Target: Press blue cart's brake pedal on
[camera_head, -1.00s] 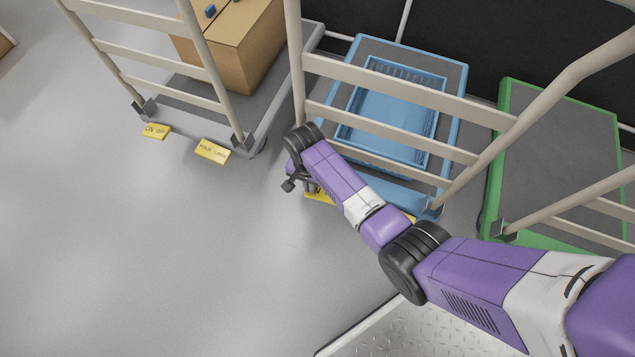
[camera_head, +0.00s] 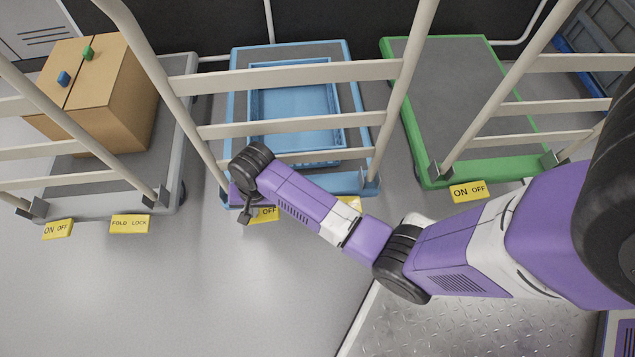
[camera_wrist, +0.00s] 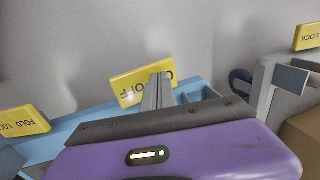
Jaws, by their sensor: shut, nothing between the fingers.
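The blue cart (camera_head: 234,98) stands in the middle of the head view, its cream rail frame on the near side. Its yellow ON OFF pedal (camera_head: 268,214) sticks out at the near edge, partly hidden by my arm. It also shows in the wrist view (camera_wrist: 128,87), upside down. My gripper (camera_head: 244,216) is shut and empty at the pedal's left end. In the wrist view, the fingers (camera_wrist: 158,90) overlap the ON side of the pedal. I cannot tell whether they touch it or whether the pedal is down.
A second yellow pedal of the blue cart (camera_head: 350,202) is mostly behind my arm; the wrist view shows a FOLD LOCK pedal (camera_wrist: 22,121). A grey cart (camera_head: 180,90) with a cardboard box (camera_head: 115,95) stands left, a green cart (camera_head: 402,100) right. The floor in front is clear.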

